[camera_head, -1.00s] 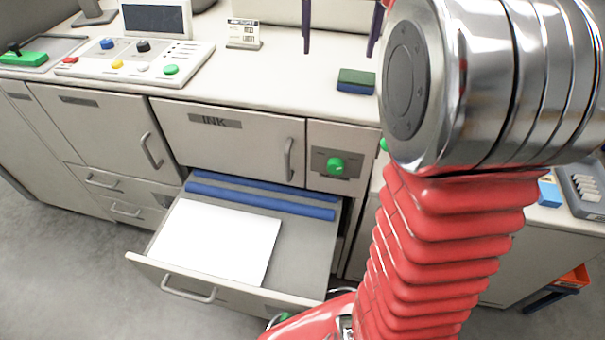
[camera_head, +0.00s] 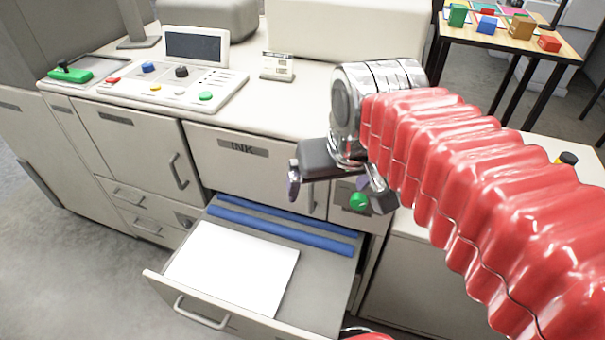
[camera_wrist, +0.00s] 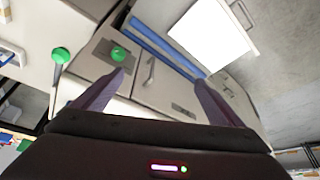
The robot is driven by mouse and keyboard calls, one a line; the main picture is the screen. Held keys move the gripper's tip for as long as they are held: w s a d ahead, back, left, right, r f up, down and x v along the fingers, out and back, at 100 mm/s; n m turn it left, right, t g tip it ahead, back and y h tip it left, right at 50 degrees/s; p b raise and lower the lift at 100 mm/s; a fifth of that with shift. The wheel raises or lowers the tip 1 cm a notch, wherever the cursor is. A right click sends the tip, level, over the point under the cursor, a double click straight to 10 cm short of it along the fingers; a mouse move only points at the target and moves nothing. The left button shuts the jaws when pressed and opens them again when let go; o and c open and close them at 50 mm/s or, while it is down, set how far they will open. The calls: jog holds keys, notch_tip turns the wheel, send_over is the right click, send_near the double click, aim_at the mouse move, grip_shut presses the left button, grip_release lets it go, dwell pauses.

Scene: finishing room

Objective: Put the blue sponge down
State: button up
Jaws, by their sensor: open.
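No blue sponge can be made out now; my arm covers the part of the counter where a green-topped blue block lay in the earlier view. My gripper (camera_head: 338,200) is open, in front of the cabinet fronts and above the right side of the open drawer (camera_head: 322,300). In the wrist view my gripper (camera_wrist: 155,88) shows two purple fingers spread apart with nothing between them. A small blue item (camera_wrist: 8,60) at that view's left edge is too cut off to identify.
The open drawer holds a white sheet (camera_head: 235,268) and two blue bars (camera_head: 285,232). A control panel (camera_head: 180,88) and a small sign (camera_head: 277,66) stand on the counter (camera_head: 285,105). A wooden table (camera_head: 490,40) with coloured blocks is at the back right.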

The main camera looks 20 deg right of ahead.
jog(key=s+a+f+n, duration=0.1)
jog(key=s+a+f, duration=0.1)
jog(key=s+f, duration=0.2)
jog(key=shift+f+t, duration=0.35)
jog(key=shift+t, duration=0.05)
dwell(1.0)
